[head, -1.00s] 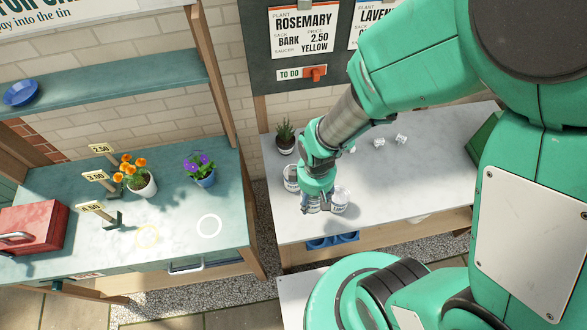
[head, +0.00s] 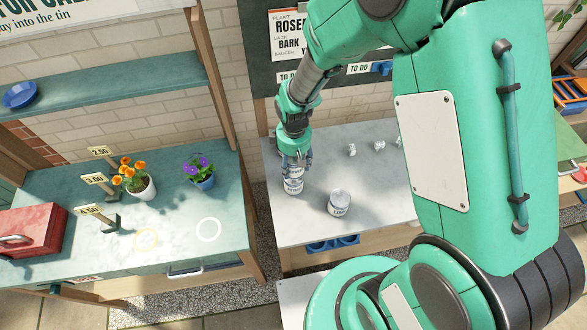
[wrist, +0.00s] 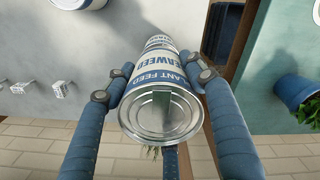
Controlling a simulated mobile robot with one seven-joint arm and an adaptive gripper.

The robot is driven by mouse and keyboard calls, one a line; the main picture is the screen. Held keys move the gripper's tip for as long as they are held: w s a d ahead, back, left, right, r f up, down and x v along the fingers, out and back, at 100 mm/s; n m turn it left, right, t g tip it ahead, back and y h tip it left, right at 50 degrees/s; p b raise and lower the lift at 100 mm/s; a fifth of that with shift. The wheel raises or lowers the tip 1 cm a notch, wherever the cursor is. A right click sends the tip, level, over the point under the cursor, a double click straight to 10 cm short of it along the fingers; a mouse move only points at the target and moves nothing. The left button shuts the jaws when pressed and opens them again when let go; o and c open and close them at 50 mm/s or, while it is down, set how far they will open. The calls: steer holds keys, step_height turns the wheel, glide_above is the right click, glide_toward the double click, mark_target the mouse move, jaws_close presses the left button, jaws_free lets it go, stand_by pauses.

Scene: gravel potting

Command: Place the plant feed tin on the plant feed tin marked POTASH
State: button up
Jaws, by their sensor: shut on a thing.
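My gripper (head: 294,164) is shut on a plant feed tin, silver-lidded with a blue and white label reading SEAWEED, seen close in the wrist view (wrist: 160,112). The tin hangs between the blue fingers. A second tin (head: 292,187) stands at the bench's left side, directly below my gripper in the head view; its label is too small to read. In the wrist view a second tin's blue and white band (wrist: 160,42) shows just beyond the held one. I cannot tell whether the two touch.
Another tin (head: 339,204), its label perhaps LIME, stands to the right on the pale bench (head: 300,222). Small white objects (head: 379,145) lie near the back. A left table holds orange flowers (head: 132,172) and a purple-flowered blue pot (head: 201,175). Bench front is clear.

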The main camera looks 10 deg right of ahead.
mark_target(294, 163)
steer(key=shift+w, duration=0.2)
steer(key=shift+f, duration=1.75)
steer(key=shift+f+b, duration=0.15)
steer(key=shift+b, duration=0.15)
steer(key=o, duration=1.5)
step_height(294, 163, up, 12)
steer(key=shift+r+p, duration=0.15)
steer(key=shift+p, duration=0.55)
steer(key=shift+r, duration=0.1)
